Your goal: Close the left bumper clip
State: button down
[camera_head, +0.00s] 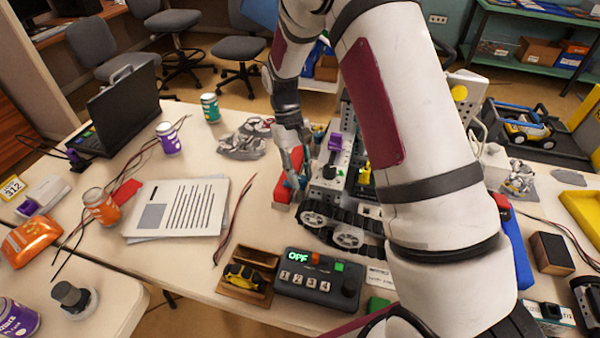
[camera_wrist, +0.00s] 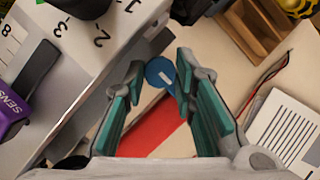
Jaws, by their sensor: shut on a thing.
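The robot on the table is a grey tracked machine (camera_head: 340,225) with numbered markings on its plate (camera_wrist: 75,45). A red bumper (camera_head: 283,194) is at its left end, and it also shows in the wrist view (camera_wrist: 155,128). A round blue clip knob (camera_wrist: 160,71) with a white mark lies by the bumper, between my fingertips. My gripper (camera_head: 295,165) reaches down over the bumper. In the wrist view its teal fingers (camera_wrist: 159,75) are closed on the blue knob from both sides. The clip's lower parts are hidden, and I cannot tell whether it is latched.
A purple sensor block (camera_head: 335,141) stands on the tracked robot near my gripper. A control box (camera_head: 318,280) reading OFF and a wooden tray (camera_head: 247,268) lie in front. Papers (camera_head: 178,208) and a cable lie left. Bare table shows between the papers and robot.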

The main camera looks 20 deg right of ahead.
jog(key=c, duration=1.3)
grip_release()
jog(key=shift+r, duration=0.1)
jog(key=v, duration=0.8)
jog(key=shift+w, duration=0.2)
jog(key=shift+d+r, duration=0.1)
